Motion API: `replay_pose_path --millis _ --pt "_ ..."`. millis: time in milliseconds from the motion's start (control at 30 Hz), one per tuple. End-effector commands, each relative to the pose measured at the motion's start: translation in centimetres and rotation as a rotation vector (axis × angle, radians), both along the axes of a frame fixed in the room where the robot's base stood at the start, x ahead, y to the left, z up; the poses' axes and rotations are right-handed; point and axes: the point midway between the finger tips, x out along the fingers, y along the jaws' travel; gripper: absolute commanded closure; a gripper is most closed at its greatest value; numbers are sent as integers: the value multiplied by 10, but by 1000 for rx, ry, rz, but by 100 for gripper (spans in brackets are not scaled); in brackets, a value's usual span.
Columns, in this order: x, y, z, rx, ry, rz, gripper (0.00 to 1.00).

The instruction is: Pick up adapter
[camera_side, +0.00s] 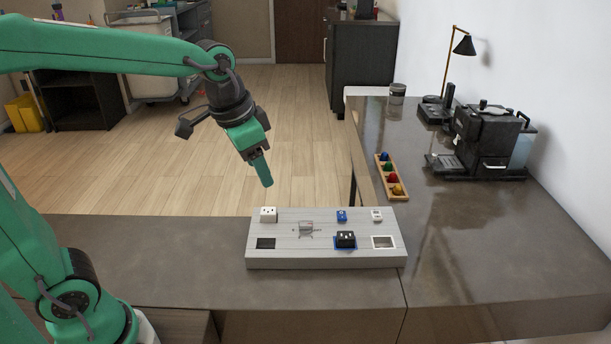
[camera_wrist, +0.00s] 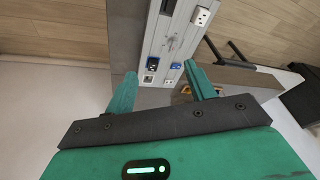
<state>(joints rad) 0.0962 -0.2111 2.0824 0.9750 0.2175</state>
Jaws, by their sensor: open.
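A light grey board (camera_side: 325,259) lies on the counter; it also shows in the wrist view (camera_wrist: 183,30). It carries several small blocks, and I cannot tell for certain which is the adapter. A white block with dark slots (camera_side: 268,214) stands at its back left, also in the wrist view (camera_wrist: 201,16). A black block (camera_side: 345,238) sits over a blue-edged square at the front, also in the wrist view (camera_wrist: 153,62). A small blue block (camera_side: 341,215) and a small white block (camera_side: 376,215) stand behind. My gripper (camera_side: 265,182) is open and empty above the board's back left.
The board also has a black square (camera_side: 265,243), a white-framed square (camera_side: 383,242) and a grey fixture (camera_side: 306,228). A wooden tray (camera_side: 402,196) of coloured balls lies behind right. A coffee machine (camera_side: 488,140) and lamp (camera_side: 462,45) stand farther right. The front counter left of the board is clear.

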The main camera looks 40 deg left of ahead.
Motion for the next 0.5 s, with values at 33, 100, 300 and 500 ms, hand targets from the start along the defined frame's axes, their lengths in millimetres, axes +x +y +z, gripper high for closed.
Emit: replay_pose_path --millis 33,100,300,500 --pt "10 -4 -4 6 17 -23 45" --pt "23 -9 -7 14 36 -51 45" --pt "58 -23 -23 34 86 -135 45" --pt "91 -40 -45 52 138 -220 45"
